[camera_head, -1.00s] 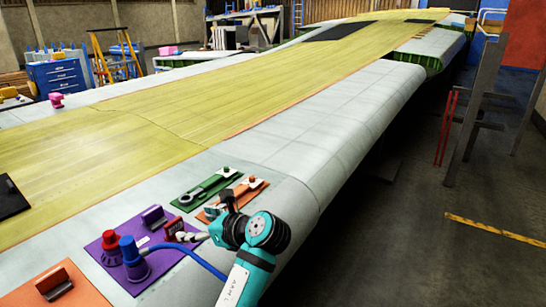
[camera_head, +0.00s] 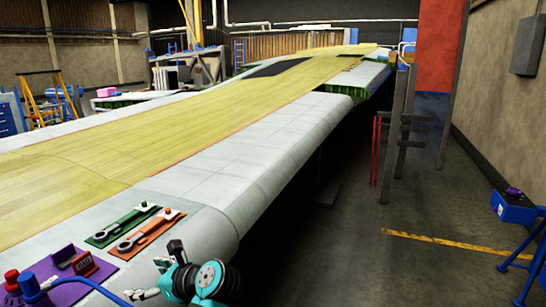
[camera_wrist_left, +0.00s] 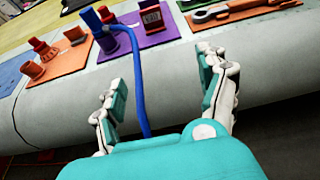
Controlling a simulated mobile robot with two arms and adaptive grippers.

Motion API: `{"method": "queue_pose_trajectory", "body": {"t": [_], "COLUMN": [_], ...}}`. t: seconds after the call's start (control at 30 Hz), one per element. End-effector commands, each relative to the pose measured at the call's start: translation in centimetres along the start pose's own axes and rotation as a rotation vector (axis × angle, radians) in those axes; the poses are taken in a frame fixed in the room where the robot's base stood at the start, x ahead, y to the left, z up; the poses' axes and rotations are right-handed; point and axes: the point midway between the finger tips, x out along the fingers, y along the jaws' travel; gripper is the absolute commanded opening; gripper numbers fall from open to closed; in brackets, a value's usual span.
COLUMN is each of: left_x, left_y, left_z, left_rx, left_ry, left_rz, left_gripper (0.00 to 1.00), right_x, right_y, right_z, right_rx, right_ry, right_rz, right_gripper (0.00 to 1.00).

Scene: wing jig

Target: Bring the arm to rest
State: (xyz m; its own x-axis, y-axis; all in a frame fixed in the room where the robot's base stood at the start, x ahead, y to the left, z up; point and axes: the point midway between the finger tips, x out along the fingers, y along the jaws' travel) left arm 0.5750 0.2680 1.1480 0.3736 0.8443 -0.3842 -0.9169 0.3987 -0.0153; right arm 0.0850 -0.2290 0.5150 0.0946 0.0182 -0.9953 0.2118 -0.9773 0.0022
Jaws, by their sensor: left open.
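My left arm reaches in at the bottom of the head view, in front of the wing's rounded edge. Its teal and white gripper (camera_head: 154,270) is open, with nothing held between the fingers. In the left wrist view the two fingers (camera_wrist_left: 160,82) stand wide apart in front of the wing's pale edge (camera_wrist_left: 165,85). A blue hose (camera_wrist_left: 138,80) runs from a blue fitting on a purple mat (camera_wrist_left: 130,38) down through the gap between the fingers; I cannot tell whether it touches the gripper. My right gripper is not in view.
The wing's white surface (camera_head: 225,155) holds a green mat (camera_head: 105,238) and an orange mat (camera_head: 128,250), each with a wrench-like tool. A grey post stand (camera_head: 398,135) is on the floor at right. A blue stand (camera_head: 514,212) is at far right.

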Motion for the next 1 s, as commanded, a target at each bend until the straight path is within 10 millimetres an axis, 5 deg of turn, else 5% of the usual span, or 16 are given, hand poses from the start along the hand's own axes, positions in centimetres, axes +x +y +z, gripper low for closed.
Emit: {"method": "queue_pose_trajectory", "body": {"t": [0.27, 0.57, 0.77, 1.0], "left_x": [2.0, 5.2, 8.0, 9.9], "left_y": [-1.1, -2.1, -0.7, 6.0], "left_z": [-4.3, -13.7, -25.1, -42.3], "left_rx": [-0.021, -0.085, -0.193, -0.445], "left_ry": [0.034, 0.143, 0.318, 0.625], "left_rz": [-0.051, -0.131, -0.167, -0.084], "left_gripper": [0.75, 0.75, 0.75, 0.75], "right_x": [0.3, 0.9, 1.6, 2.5], "right_y": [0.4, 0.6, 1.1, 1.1], "right_z": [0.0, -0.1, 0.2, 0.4], "right_rx": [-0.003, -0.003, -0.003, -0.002], "right_ry": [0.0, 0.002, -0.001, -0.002], "right_rz": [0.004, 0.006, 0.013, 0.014], "right_gripper": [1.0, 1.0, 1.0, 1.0]}}
